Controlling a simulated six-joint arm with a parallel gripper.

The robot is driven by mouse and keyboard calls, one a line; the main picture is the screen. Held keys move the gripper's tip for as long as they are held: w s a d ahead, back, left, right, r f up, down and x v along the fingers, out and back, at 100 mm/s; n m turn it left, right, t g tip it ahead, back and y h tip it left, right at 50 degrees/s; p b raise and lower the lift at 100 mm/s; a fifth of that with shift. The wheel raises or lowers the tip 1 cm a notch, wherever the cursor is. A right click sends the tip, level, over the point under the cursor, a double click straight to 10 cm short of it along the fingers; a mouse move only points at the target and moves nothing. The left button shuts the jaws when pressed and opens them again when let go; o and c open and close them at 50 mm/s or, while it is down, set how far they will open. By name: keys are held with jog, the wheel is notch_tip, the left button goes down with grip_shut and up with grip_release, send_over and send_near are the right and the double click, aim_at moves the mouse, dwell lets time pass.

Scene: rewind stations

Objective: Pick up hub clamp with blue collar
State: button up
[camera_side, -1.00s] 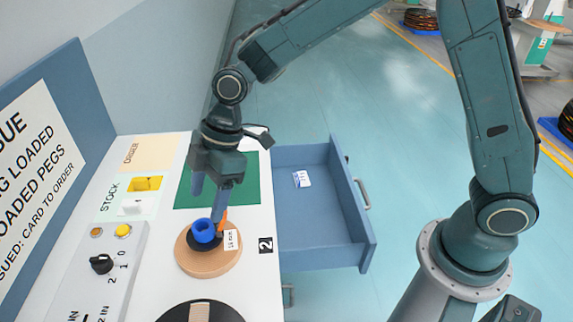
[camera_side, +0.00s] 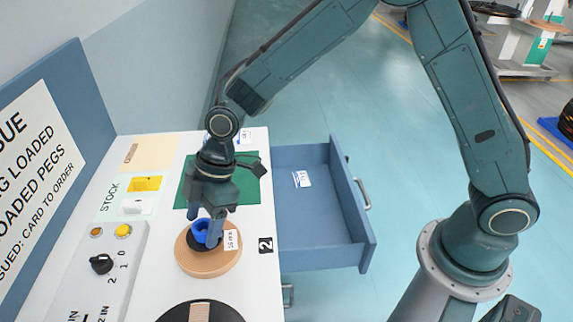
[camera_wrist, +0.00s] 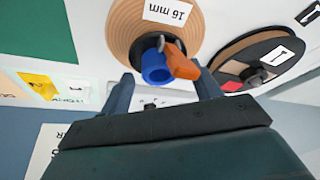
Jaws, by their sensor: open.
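The hub clamp with a blue collar (camera_side: 203,231) sits on the middle of a round wooden base (camera_side: 212,263) with a "16 mm" label. In the wrist view the blue collar (camera_wrist: 156,67) shows with an orange lever (camera_wrist: 180,62) beside it. My gripper (camera_wrist: 163,82) is open, with one finger on each side of the clamp. In the side view my gripper (camera_side: 204,226) points down at the clamp, and its fingers partly hide it. I cannot tell whether the fingers touch it.
A black disc with a label (camera_wrist: 262,60) lies beside the wooden base. A green mat (camera_side: 247,180) lies behind. An open blue drawer (camera_side: 315,235) holds a small white card. A control panel with a black knob (camera_side: 101,264) stands at left.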

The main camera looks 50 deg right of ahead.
dwell(0.4)
jog(key=c, duration=1.2)
jog(key=shift+o, duration=0.2)
jog(key=shift+r, duration=0.1)
notch_tip(320, 180, up, 20)
